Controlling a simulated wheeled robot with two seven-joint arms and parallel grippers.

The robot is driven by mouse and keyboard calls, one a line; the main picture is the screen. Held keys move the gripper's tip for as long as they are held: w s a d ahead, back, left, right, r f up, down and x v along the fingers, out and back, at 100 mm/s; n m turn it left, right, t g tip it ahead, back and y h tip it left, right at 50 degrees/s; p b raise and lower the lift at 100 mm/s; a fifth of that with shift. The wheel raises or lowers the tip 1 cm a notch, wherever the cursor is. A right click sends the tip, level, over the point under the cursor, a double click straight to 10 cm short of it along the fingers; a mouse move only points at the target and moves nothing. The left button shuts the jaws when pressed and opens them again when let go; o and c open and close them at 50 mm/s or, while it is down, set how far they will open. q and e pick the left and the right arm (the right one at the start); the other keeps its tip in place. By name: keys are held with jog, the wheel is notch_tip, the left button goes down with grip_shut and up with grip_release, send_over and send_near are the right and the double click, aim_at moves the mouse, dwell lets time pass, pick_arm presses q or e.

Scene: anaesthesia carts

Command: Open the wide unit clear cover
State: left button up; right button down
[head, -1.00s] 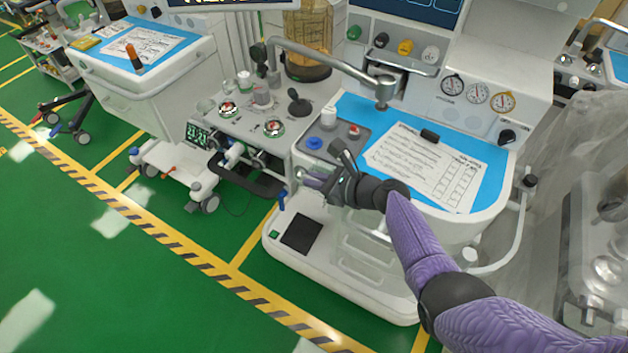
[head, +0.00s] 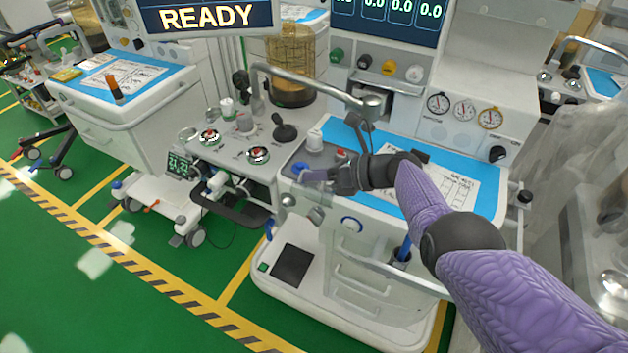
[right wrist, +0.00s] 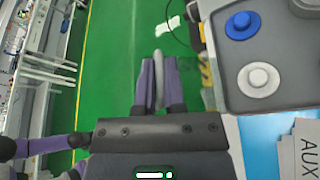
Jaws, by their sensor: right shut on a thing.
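My right gripper (head: 312,176) is beside the front left corner of the white anaesthesia unit, near its grey top panel (head: 325,158). In the right wrist view my purple fingers (right wrist: 158,85) are shut on a slim grey bar (right wrist: 158,58), which juts out past the fingertips over the green floor. I cannot tell whether this bar belongs to the clear cover. My wrist and forearm hide part of the unit's work top. My left gripper is not in view.
The grey panel carries a blue knob (right wrist: 241,25) and a white knob (right wrist: 258,79), close right of my fingers in the wrist view. A metal arm (head: 315,86) reaches over the work top. Another cart (head: 125,85) stands at left. Green floor is open in front.

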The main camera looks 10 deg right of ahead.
jog(key=shift+w+d, duration=0.1)
jog(key=shift+d, duration=0.05)
dwell(0.4)
jog(key=c, duration=0.7)
grip_release()
jog(key=shift+d+r+p, duration=0.2)
jog(key=shift+d+p, duration=0.1)
jog(key=p+v, duration=0.4)
jog(key=v, duration=0.5)
jog(key=shift+d+f+p, duration=0.1)
jog(key=shift+d+p, duration=0.05)
jog(key=shift+p, duration=0.15)
